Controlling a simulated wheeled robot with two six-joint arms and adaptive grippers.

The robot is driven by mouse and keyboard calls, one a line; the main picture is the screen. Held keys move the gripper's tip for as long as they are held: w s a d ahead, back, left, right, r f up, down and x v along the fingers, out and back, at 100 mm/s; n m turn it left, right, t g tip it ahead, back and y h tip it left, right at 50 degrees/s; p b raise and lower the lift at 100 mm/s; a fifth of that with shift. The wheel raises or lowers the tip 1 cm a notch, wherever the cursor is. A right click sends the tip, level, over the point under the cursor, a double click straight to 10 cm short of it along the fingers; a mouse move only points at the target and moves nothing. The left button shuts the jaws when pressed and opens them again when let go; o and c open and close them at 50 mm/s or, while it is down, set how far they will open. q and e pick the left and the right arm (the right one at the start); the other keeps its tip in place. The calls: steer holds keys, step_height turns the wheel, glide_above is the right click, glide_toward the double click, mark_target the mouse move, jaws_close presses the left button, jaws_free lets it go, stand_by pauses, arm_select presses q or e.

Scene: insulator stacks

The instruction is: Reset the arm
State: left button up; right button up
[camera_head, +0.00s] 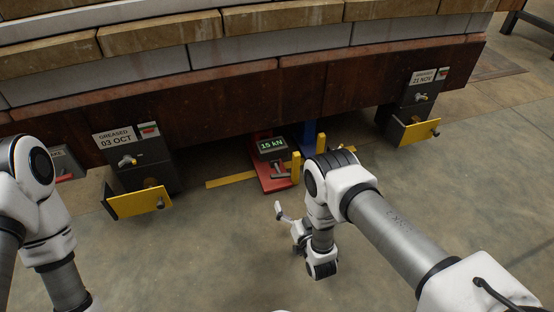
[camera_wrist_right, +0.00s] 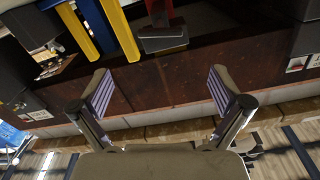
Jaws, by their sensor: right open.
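My right arm (camera_head: 395,232) reaches in from the lower right and bends down at its elbow in the head view. My right gripper (camera_head: 281,211) shows only in part there, low over the floor in front of the red stand. In the right wrist view my right gripper (camera_wrist_right: 162,92) is open, its two ridged pads wide apart with nothing between them. My left arm (camera_head: 40,215) stands at the left edge of the head view. Its gripper is out of the picture.
A red stand (camera_head: 277,183) with a "15 kN" display (camera_head: 272,146) sits under the rusty beam (camera_head: 225,102). Boxes with yellow flaps (camera_head: 138,203) (camera_head: 416,130) hang at both sides. A yellow strip (camera_head: 230,180) lies on the floor. Open floor lies in front.

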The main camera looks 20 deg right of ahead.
step_height(320, 180, up, 18)
steer(key=w+d+f+p, duration=0.1)
steer(key=w+d+p, duration=0.15)
steer(key=p, duration=0.85)
steer(key=s+d+n+g+p, duration=0.1)
steer(key=s+g+p, duration=0.2)
steer(key=s+g, duration=1)
steer(key=s+g+p, duration=0.3)
steer(key=s+g, duration=0.1)
steer(key=s, duration=1.7)
arm_select(q)
step_height(320, 180, up, 55)
steer(key=s+p, duration=0.2)
steer(key=p, duration=3.5)
steer(key=shift+g+p, duration=0.3)
steer(key=shift+p, duration=0.1)
arm_select(e)
step_height(320, 180, up, 37)
steer(key=g, duration=0.1)
steer(key=shift+s+d+n+h, duration=0.15)
steer(key=shift+s+n+h, duration=0.15)
steer(key=shift+s+n, duration=0.15)
arm_select(q)
steer(key=shift+d, duration=0.1)
